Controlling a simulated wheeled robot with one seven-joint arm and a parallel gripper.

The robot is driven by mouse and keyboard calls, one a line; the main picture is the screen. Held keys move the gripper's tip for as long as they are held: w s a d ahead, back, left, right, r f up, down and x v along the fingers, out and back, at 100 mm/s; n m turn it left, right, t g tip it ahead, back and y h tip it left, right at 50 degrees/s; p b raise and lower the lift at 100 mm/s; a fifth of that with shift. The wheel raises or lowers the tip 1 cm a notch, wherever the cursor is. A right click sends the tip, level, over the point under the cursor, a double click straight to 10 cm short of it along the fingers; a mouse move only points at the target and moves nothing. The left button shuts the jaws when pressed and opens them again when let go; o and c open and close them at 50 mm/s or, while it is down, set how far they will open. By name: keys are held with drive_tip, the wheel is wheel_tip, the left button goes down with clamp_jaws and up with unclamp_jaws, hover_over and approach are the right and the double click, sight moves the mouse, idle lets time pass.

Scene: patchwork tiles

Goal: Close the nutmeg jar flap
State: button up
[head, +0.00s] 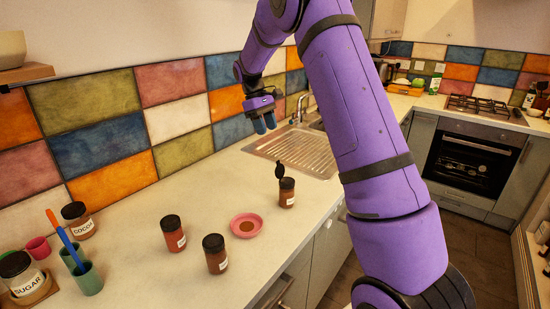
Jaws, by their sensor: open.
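A small brown jar (287,198) with a pale label stands upright on the counter, right of the middle. Its dark flap (280,170) is raised, sticking up above the jar's dark top. The label is too small to read, so I cannot confirm that it is the nutmeg jar, but it is the only jar with a raised flap. My gripper (264,124) is open and empty. It appears above and a little left of the flap in the picture, apart from it, with its blue fingers pointing down.
Two closed dark-lidded jars (173,236) (215,255) and a pink dish (260,219) with brown contents stand left of the open jar. A sink drainer (300,150) lies behind it. Cocoa (78,222) and sugar (19,273) jars and a teal cup (88,280) are far left.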

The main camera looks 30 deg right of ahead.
sight(279, 170)
drive_tip(key=x, duration=1.1)
drive_tip(key=shift+w, duration=0.15)
drive_tip(key=shift+c, duration=0.4)
clamp_jaws()
drive_tip(key=shift+d, duration=0.1)
